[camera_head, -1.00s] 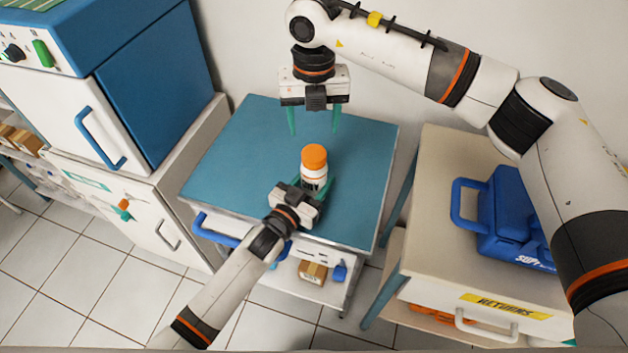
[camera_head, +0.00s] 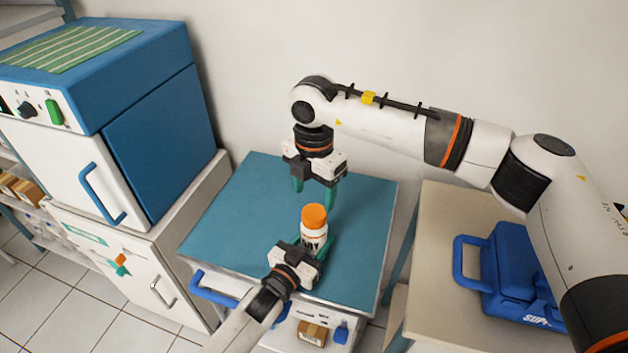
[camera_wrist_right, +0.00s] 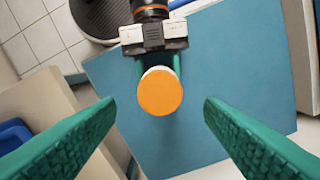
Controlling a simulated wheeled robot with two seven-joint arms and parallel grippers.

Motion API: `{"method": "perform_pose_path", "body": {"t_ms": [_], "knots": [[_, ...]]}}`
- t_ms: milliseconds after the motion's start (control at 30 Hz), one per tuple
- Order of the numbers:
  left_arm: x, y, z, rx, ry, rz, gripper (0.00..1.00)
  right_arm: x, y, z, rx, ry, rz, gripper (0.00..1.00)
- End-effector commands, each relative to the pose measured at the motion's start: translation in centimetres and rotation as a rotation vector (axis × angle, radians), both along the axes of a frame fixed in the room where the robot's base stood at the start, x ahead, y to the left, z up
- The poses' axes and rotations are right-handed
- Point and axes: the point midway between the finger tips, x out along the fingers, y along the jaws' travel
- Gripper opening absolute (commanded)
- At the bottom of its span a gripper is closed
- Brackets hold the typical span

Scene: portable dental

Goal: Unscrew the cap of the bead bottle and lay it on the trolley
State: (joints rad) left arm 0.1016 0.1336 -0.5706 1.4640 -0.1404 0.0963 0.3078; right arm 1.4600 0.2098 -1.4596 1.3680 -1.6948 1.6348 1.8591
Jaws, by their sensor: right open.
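The bead bottle (camera_head: 313,236) is white with dark lettering and stands upright over the blue trolley top (camera_head: 235,225). Its orange cap (camera_head: 314,215) is on it; in the right wrist view the cap (camera_wrist_right: 160,92) shows from above, between the fingers. My left gripper (camera_head: 314,247) reaches in from the front with its green fingers on both sides of the bottle body, shut on it. My right gripper (camera_head: 314,203) is open and points down above the cap, with clear gaps on either side of it. The bottle's lower part is partly hidden by the left gripper.
A blue and white cabinet unit (camera_head: 150,130) stands left of the trolley. A beige cart (camera_head: 432,260) with a blue case (camera_head: 515,275) stands to the right. The trolley top around the bottle is bare. A small box (camera_head: 312,333) sits on the trolley's lower shelf.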

Motion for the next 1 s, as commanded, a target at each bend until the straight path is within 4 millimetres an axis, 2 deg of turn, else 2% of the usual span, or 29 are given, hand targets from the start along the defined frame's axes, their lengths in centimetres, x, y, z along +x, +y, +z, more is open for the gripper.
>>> {"method": "perform_pose_path", "body": {"t_ms": [100,300,500,733,1000], "knots": [[0.0,0.0,-0.1,0.001,0.002,0.0,0.0,-0.1,0.0,-2.1,-0.001,0.003,0.0,0.63],[0.0,0.0,-0.1,0.001,0.002,0.0,0.0,0.0,0.0,-4.7,0.0,0.003,0.002,0.63],[0.0,0.0,-0.1,0.001,0.002,0.0,0.0,0.0,0.0,-5.7,0.0,0.0,0.003,0.63],[0.0,0.0,-0.1,0.001,0.002,0.0,0.0,0.0,0.0,-5.7,0.0,0.0,0.003,0.63],[0.0,0.0,-0.1,0.002,0.003,0.0,0.0,0.0,0.0,-5.7,0.0,0.0,0.003,0.18]]}}
